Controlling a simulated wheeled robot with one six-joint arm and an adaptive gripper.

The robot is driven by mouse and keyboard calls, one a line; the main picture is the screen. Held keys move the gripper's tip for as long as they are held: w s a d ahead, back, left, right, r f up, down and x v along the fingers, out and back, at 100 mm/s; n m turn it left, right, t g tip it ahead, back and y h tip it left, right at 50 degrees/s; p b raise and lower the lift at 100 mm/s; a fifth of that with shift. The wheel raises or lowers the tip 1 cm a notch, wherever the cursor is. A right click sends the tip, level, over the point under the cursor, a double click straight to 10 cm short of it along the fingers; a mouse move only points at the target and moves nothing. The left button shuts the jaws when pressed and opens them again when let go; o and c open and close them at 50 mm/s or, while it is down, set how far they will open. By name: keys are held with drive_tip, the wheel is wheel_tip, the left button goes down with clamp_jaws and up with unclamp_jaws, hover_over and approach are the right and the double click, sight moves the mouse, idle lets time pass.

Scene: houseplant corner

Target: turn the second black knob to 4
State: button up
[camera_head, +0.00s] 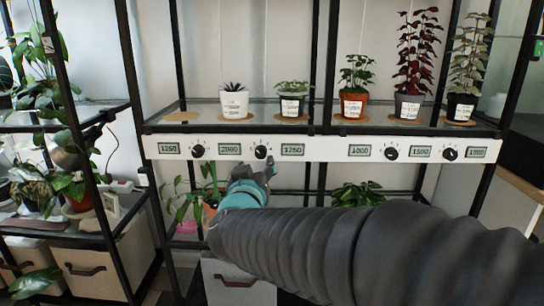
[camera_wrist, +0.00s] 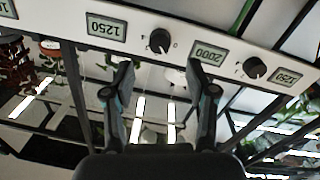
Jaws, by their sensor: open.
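A white control strip (camera_head: 330,150) runs along the shelf front with several black knobs and small displays. The second black knob from the left (camera_head: 261,152) sits between the 2000 and 1250 displays; its white pointer is too small to read surely. In the wrist view, which is upside down, this knob (camera_wrist: 160,40) lies just beyond and between the fingertips. My gripper (camera_head: 257,168) is open and empty, just below the knob in the head view. Its two fingers also show in the wrist view (camera_wrist: 160,76), apart from the knob.
The first knob (camera_head: 198,151) is left of the second; two more (camera_head: 391,153) (camera_head: 450,154) are farther right. Potted plants, such as a white pot (camera_head: 235,104), stand on the shelf above. Black shelf posts (camera_head: 326,60) and a lower plant (camera_head: 357,195) are near.

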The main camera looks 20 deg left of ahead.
sight(260, 154)
drive_tip(key=w, duration=0.3)
drive_tip(key=w+a, duration=0.1)
drive_tip(key=w, duration=0.2)
drive_tip(key=shift+w+a, duration=0.15)
drive_tip(key=shift+w, duration=0.2)
drive_tip(key=shift+c, duration=0.3)
clamp_jaws()
